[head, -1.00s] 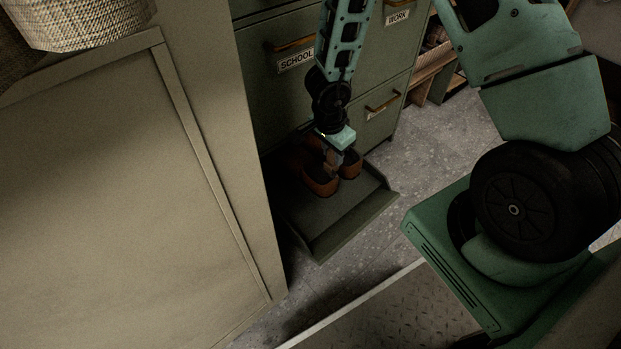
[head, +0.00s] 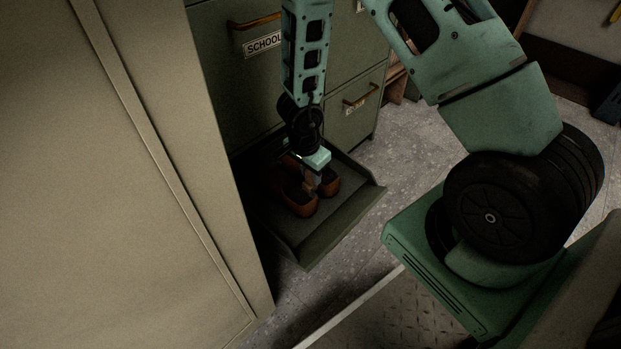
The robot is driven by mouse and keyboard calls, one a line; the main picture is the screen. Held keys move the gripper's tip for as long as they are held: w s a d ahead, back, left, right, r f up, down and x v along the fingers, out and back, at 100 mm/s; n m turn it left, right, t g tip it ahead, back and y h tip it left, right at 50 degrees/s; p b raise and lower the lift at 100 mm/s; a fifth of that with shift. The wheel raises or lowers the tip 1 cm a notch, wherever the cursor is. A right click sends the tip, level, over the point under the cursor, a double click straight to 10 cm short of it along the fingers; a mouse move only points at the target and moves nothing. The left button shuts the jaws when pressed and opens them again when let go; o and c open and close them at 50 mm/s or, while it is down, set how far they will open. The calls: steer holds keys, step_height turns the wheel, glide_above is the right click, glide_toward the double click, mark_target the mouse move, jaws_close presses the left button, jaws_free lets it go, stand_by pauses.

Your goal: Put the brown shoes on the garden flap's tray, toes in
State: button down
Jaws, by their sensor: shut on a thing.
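The garden flap's tray (head: 336,235) is the dark green flap folded open at the bottom of the cabinet, with a raised front lip. Its label does not show. Two brown shoes, the left one (head: 300,207) and the right one (head: 331,185), are side by side over the tray floor. Their dark openings face up and their rounded near ends point to the lip. My gripper (head: 313,187) points down and is shut on the shoes, its fingers between them at their inner sides. I cannot tell whether the soles touch the tray. The far ends are partly hidden behind my gripper.
The green cabinet (head: 218,95) has closed flaps above and right of the tray, one labelled SCHOOL (head: 263,43). A beige panel (head: 130,200) stands close on the left. Grey floor (head: 410,145) is clear right of the tray.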

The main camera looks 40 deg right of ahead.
steer(key=shift+f, duration=0.1)
steer(key=c, duration=1.1)
jaws_free()
steer(key=r+p, duration=0.3)
steer(key=r, duration=0.1)
steer(key=a+r+p, duration=0.1)
steer(key=r+p, duration=0.6)
steer(key=r, duration=0.1)
steer(key=shift+s+a+p, duration=0.2)
steer(key=shift+a+p, duration=0.1)
steer(key=shift+a, duration=0.05)
